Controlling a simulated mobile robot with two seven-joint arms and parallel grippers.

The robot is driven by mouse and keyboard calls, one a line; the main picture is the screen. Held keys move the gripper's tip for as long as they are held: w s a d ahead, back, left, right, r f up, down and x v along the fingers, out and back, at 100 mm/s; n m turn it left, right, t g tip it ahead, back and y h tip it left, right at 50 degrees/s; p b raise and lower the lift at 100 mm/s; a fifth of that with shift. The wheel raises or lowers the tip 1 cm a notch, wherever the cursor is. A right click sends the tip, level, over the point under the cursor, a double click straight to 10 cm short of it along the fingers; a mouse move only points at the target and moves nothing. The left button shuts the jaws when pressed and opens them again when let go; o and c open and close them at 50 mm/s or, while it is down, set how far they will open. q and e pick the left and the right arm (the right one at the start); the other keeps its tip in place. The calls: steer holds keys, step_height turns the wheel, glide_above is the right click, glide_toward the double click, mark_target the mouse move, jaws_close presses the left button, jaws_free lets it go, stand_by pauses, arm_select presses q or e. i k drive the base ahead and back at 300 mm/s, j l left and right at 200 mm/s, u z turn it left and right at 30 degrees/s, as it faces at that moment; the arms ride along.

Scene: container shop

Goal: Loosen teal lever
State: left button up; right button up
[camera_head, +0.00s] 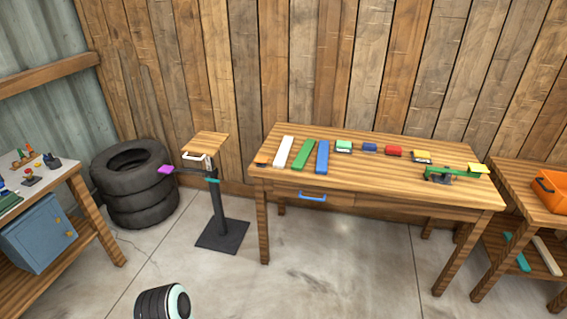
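A small teal lever (212,181) sits on the upper part of a black post stand (217,212), just below its top, and appears as a short teal bar. The stand has a flat square base on the floor and a tilted wooden board (206,146) at the top. A purple piece (166,169) sticks out to the left on a dark arm of the stand. A white handle-like part shows under the board.
Stacked black tires (135,185) stand left of the stand. A wooden table (375,180) to the right carries coloured bars, small blocks and a green tool (440,175). A left bench holds a blue cabinet (40,235). A right bench holds an orange bin (550,190). Floor before the stand is mostly clear.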

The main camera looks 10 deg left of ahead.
mark_target(217, 181)
steer(key=i+j, duration=0.3)
steer(key=i+j+z, duration=0.1)
steer(key=i+j, duration=0.15)
steer(key=j, duration=0.15)
steer(key=i+j, duration=0.3)
steer(key=i+j+z, duration=0.15)
steer(key=j, duration=0.35)
steer(key=i+j, duration=0.35)
steer(key=i+j+z, duration=0.1)
steer(key=i+j, duration=0.15)
steer(key=j, duration=0.2)
steer(key=i+j, duration=0.25)
steer(key=j, duration=0.2)
steer(key=i+j+z, duration=0.1)
steer(key=i+j, duration=0.15)
steer(key=j, duration=0.15)
